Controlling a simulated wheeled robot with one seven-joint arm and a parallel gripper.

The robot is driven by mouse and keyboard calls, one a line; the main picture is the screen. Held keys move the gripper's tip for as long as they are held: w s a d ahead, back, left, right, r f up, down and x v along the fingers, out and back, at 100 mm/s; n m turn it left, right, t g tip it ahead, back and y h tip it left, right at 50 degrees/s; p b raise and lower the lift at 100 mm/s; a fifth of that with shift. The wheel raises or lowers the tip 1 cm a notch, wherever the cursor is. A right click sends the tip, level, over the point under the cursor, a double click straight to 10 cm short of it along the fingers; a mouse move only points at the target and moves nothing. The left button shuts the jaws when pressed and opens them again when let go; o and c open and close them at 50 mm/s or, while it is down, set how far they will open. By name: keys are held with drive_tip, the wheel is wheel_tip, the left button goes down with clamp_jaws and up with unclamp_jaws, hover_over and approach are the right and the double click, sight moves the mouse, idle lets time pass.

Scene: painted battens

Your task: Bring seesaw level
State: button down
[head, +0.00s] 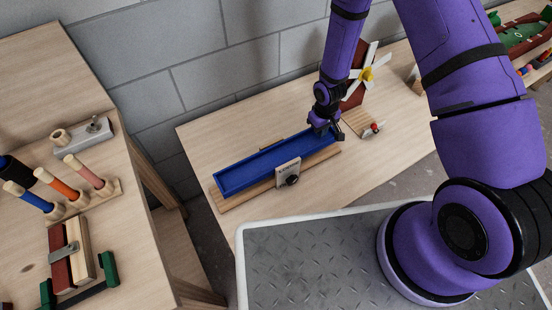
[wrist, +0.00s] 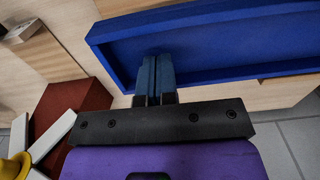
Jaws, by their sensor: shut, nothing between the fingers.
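The seesaw is a long blue trough-like beam (head: 249,172) with raised rims, over a wooden base board (head: 230,201) on the table. A pale block with a dark round knob (head: 288,172) stands at the middle of its near side. The beam looks close to level, but I cannot tell its exact tilt. My gripper (head: 323,132) is at the beam's right end, pointing down. In the wrist view my gripper (wrist: 155,75) is shut and empty, its fingertips over the blue beam (wrist: 220,45) near its end. I cannot tell whether they touch it.
A white-bladed pinwheel (head: 367,74) on a red-brown stand is just behind my gripper. A small board with a red knob (head: 372,129) lies to the right. A left bench (head: 100,215) holds coloured pegs and a clamp. The table's front right is clear.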

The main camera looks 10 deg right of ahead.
wheel_tip(320, 180, up, 11)
drive_tip(key=shift+f, duration=0.2)
idle(1.5)
idle(0.5)
drive_tip(key=s+d+r+m+t, duration=0.1)
drive_tip(key=s+d+r, duration=0.15)
drive_tip(key=r, duration=1.15)
drive_tip(key=s+d+r+m+t, duration=0.1)
drive_tip(key=s+d+r+t, duration=0.15)
drive_tip(key=r, duration=1.15)
drive_tip(key=s+d+r+m+t, duration=0.1)
drive_tip(key=s+r, duration=0.6)
drive_tip(key=s, duration=0.3)
drive_tip(key=s+d+r+m, duration=0.1)
drive_tip(key=s+r, duration=0.7)
drive_tip(key=s, duration=0.3)
drive_tip(key=shift+r+m+t, duration=0.15)
drive_tip(key=shift+m+t, duration=0.15)
drive_tip(key=shift+t, duration=0.05)
